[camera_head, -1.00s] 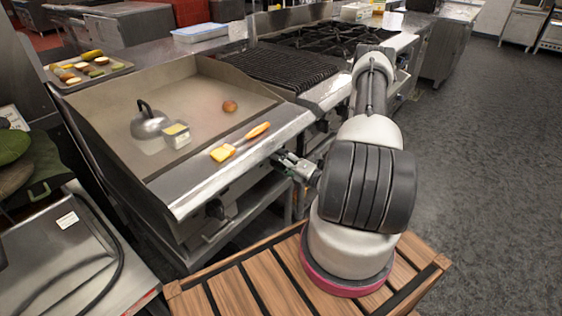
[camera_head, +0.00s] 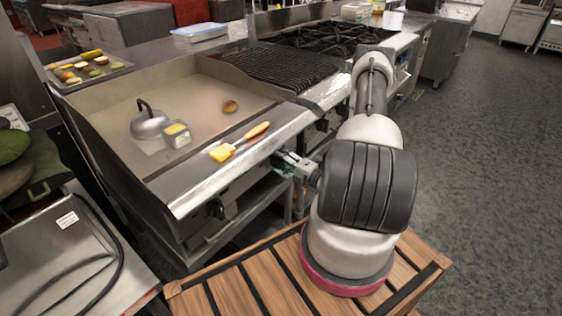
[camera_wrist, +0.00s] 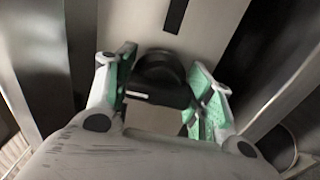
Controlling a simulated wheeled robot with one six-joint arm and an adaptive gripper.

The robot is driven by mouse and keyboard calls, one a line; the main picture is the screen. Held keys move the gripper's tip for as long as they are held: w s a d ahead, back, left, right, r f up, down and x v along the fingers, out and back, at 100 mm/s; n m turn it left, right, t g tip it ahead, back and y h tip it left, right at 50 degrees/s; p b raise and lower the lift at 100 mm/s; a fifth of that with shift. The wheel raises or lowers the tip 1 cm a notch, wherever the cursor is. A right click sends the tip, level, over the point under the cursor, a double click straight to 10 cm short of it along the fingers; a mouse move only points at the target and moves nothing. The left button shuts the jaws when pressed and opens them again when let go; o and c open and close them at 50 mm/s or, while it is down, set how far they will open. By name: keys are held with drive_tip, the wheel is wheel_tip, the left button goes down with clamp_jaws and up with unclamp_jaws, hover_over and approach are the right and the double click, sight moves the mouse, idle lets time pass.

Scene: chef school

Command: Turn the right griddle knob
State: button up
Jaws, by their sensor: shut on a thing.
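The right griddle knob (camera_wrist: 163,72) is round and black with a pale mark on its lower edge. It sits on the griddle's metal front panel. My gripper (camera_wrist: 164,84) has its green-padded fingers on either side of the knob and is shut on it. In the head view my gripper (camera_head: 285,164) reaches the griddle's front at its right end, under the front ledge, and the right knob is hidden there. The left griddle knob (camera_head: 215,209) shows dark on the same front.
The griddle plate (camera_head: 200,97) holds a domed metal press (camera_head: 150,124), a small tub (camera_head: 177,135) and a round brown item (camera_head: 230,106). A brush (camera_head: 241,142) lies on the front ledge. A black grate (camera_head: 290,68) is beyond. Open floor (camera_head: 475,160) lies right.

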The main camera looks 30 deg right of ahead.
drive_tip(key=o, duration=1)
drive_tip(key=shift+o, duration=0.2)
drive_tip(key=shift+s, duration=0.1)
drive_tip(key=v, duration=1.2)
